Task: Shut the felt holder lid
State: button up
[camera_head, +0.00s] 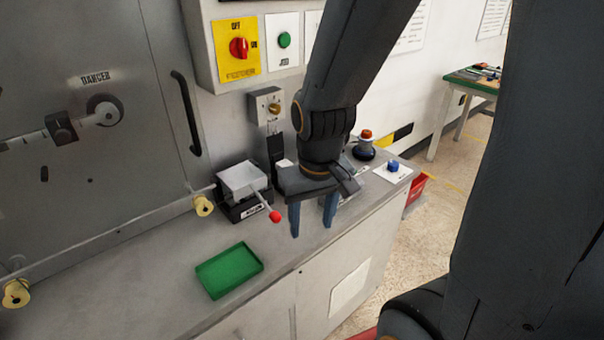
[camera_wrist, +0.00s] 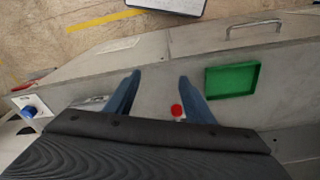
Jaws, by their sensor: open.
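What looks like the felt holder (camera_head: 238,212) is a small black box on the grey counter, with a label too small to read. Its pale metal lid (camera_head: 242,178) sits over the box and looks tilted; I cannot tell exactly how far it is raised. A thin lever ends in a red knob (camera_head: 275,217) that sticks out toward the front right. In the wrist view the red knob (camera_wrist: 177,111) shows between the fingers, near the right one. My gripper (camera_head: 311,229) is open and empty, with blue fingers pointing down, to the right of the knob.
A green tray (camera_head: 229,270) lies on the counter (camera_head: 310,258) at the front left. A blue knob on a white plate (camera_head: 392,168) and a dark round base with a red-orange top (camera_head: 364,150) stand to the right. A wall panel with a red switch (camera_head: 239,47) is behind.

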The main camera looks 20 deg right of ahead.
aim_at(274, 143)
jog(key=z, duration=0.05)
jog(key=k, duration=1)
jog(key=z, duration=1.55)
jog(key=i, duration=1.35)
jog(key=u, duration=2.2)
jog(key=i, duration=0.5)
jog(key=u, duration=0.05)
